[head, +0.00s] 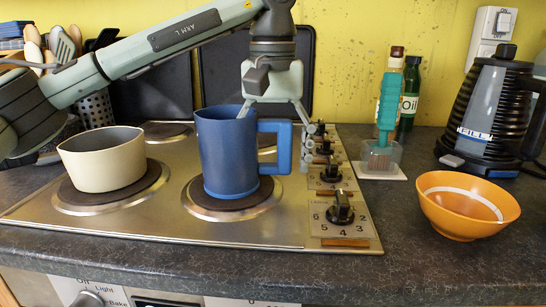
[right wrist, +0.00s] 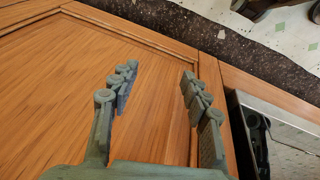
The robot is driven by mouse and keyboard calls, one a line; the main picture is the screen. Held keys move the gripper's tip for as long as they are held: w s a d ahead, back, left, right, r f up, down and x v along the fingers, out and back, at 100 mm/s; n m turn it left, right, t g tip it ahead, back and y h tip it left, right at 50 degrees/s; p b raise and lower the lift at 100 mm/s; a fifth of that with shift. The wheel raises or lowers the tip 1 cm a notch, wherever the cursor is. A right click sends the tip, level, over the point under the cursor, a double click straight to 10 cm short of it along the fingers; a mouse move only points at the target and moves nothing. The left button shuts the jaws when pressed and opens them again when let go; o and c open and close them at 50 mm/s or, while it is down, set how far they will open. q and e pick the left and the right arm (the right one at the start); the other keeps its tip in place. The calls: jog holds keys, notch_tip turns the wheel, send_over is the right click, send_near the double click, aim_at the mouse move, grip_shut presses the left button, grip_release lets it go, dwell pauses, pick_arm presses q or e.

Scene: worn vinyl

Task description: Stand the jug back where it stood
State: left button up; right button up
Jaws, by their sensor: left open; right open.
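The blue jug (head: 228,155) stands upright on the front right hotplate (head: 233,203) of the hob, its handle (head: 285,147) to the right. My left gripper (head: 277,125) points down at the jug's handle side, its fingers spread. One finger is by the jug's rim and the other is to the right of the handle. I cannot tell whether either touches the jug. My right gripper (right wrist: 159,74) is open and empty in the right wrist view, in front of a wooden cabinet door (right wrist: 60,95). It is outside the head view.
A cream pot (head: 102,160) is on the front left hotplate. Knobs (head: 340,210) line the hob's right side. An orange bowl (head: 465,207), a teal brush (head: 387,115) in its holder, bottles (head: 410,95) and a kettle (head: 490,110) stand to the right. Bare worktop lies around the bowl.

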aim_at(273, 120)
pick_arm(q)
jog(key=shift+r, duration=0.15)
jog(key=shift+r+p, duration=1.2)
jog(key=shift+r, duration=2.7)
notch_tip(273, 120, up, 12)
jog(key=shift+f, duration=0.1)
notch_tip(273, 120, down, 12)
jog(key=shift+f, duration=0.25)
